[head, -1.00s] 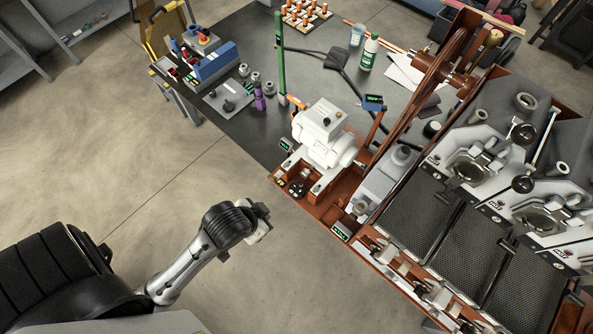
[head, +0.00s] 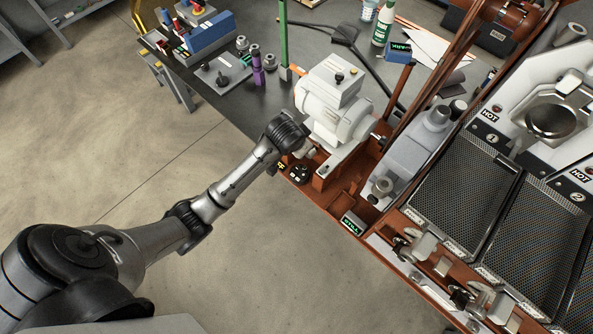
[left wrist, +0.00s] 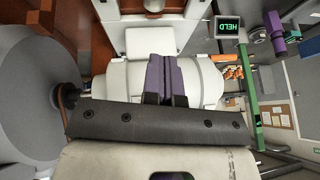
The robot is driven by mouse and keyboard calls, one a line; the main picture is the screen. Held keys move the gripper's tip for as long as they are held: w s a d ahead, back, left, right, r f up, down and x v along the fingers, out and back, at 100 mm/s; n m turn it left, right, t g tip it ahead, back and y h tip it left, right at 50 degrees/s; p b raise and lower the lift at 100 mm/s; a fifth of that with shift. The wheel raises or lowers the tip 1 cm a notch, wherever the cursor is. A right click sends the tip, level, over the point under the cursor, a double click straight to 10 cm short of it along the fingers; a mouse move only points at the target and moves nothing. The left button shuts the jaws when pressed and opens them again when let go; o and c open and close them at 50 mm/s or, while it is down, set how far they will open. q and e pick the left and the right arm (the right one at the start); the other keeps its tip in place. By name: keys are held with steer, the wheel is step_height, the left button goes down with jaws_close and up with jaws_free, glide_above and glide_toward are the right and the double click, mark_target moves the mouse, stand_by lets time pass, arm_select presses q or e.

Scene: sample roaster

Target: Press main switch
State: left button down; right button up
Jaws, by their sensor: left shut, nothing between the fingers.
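The front-left corner of the brown roaster base holds a round black dial-like control (head: 299,173) and a small yellow label. The white motor unit (head: 335,115) stands just behind, with a small black knob on its top box. I cannot tell which control is the main switch. My left arm reaches to this corner. In the head view my wrist covers the fingers beside the motor's lower left side. In the left wrist view my left gripper (left wrist: 165,62) is shut and empty, its purple fingers together in front of the white motor housing (left wrist: 205,85). Contact cannot be told.
A dark table (head: 235,105) behind holds a purple object, a green post and several small parts. Perforated black trays (head: 455,185) lie to the right. Open floor lies at left.

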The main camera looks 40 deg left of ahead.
arm_select(q)
steer(key=n+g, duration=0.1)
steer(key=g, duration=0.1)
glide_above(298, 168)
steer(key=s+d, duration=0.1)
steer(key=s, duration=0.3)
step_height(298, 168, down, 7)
steer(key=shift+d+f+h, duration=0.1)
steer(key=shift+d+h, duration=0.2)
steer(key=b+x, duration=0.1)
steer(key=x, duration=0.3)
steer(key=b+x, duration=0.1)
steer(key=x, duration=0.3)
steer(key=b+x, duration=0.1)
steer(key=x, duration=0.4)
steer(key=shift+s+a+f+b, duration=0.1)
steer(key=shift+s+a+b, duration=0.05)
steer(key=shift+s+b, duration=0.25)
steer(key=shift+a+f, duration=0.1)
steer(key=shift+f, duration=0.35)
